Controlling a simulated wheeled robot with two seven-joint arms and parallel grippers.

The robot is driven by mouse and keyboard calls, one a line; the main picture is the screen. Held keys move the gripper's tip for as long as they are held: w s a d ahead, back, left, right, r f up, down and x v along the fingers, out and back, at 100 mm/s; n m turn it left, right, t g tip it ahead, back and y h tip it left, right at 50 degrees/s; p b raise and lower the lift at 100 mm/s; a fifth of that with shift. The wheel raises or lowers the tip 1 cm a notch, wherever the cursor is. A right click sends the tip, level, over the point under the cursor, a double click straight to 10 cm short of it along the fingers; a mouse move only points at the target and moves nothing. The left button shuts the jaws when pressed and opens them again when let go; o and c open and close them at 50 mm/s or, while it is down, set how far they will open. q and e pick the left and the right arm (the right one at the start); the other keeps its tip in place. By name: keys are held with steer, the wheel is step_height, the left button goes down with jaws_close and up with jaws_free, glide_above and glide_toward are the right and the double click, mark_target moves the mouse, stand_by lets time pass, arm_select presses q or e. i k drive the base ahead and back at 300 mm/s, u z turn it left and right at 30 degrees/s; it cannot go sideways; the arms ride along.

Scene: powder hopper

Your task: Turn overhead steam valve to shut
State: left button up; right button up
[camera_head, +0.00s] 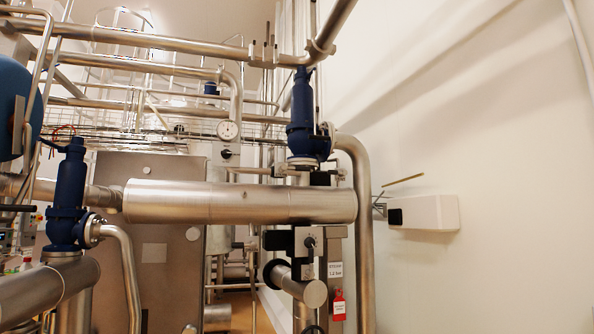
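A dark blue valve body (303,120) stands upright at upper centre, below a large overhead pipe and above a thick horizontal steel pipe (240,202). A second blue valve body (67,195) stands at the left on another pipe. A grey panel with a small dark knob (309,242) sits below the thick pipe. Beside it is a label (335,270) that seems to read STEAM, with a red tag (339,305) below. I cannot tell which part is the overhead steam valve's handle or how it is set. Neither gripper is in view.
A white wall box (424,212) juts from the right wall. Dense pipework fills the left; the right side is open.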

mark_target(283, 167)
steer(key=i, duration=1.25)
steer(key=u, duration=0.6)
